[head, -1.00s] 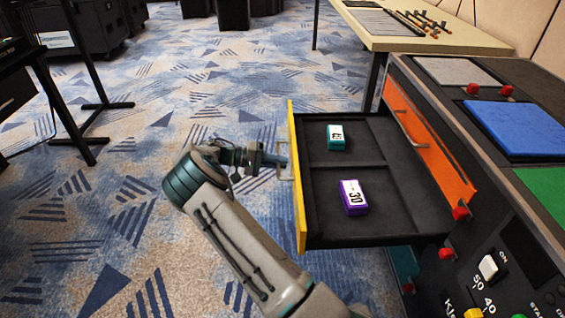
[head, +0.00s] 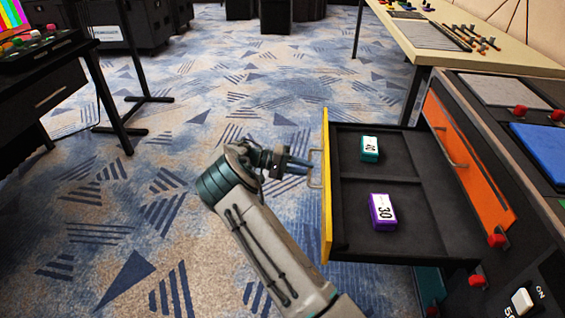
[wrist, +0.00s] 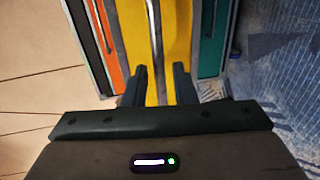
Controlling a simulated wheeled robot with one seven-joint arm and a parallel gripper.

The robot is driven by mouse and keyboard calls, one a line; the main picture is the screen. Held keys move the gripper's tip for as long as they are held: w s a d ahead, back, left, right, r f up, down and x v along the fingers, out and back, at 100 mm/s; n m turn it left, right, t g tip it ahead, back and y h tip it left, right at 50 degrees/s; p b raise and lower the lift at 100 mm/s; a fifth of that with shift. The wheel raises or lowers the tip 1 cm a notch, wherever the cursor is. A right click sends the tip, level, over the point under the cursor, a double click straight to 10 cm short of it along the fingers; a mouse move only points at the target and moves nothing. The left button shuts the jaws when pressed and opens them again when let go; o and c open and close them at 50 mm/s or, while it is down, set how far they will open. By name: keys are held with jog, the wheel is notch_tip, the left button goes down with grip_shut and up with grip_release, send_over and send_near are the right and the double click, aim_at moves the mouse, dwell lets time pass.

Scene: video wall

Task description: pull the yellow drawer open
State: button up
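The yellow drawer (head: 326,190) stands far out of the dark cabinet, its inside in full view. A pale bar handle (head: 315,170) is on its yellow front. Inside lie a teal block (head: 370,148) and a purple block (head: 383,211) marked 30. My gripper (head: 308,165) is at the handle, outside the drawer front. In the wrist view my gripper's two fingers (wrist: 162,82) are spread apart. The yellow front (wrist: 170,30) and the handle bar (wrist: 154,45) show beyond and between them; I see no finger pressed on the bar.
An orange drawer (head: 465,165) is shut in the cabinet, and a teal drawer (head: 430,287) lies lower. A light table (head: 500,52) with tools stands behind. A black desk (head: 50,90) is at the left. The carpet left of my arm is clear.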

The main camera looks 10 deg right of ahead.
jog(key=p+v, duration=0.1)
jog(key=v, duration=1.1)
jog(key=shift+p, duration=0.35)
jog(key=shift+d, duration=0.1)
jog(key=b+x, duration=0.2)
jog(key=x, duration=1.1)
jog(key=shift+s+d, duration=0.15)
jog(key=shift+d, duration=0.2)
jog(key=shift+f+b, duration=0.1)
jog(key=shift+b, duration=0.2)
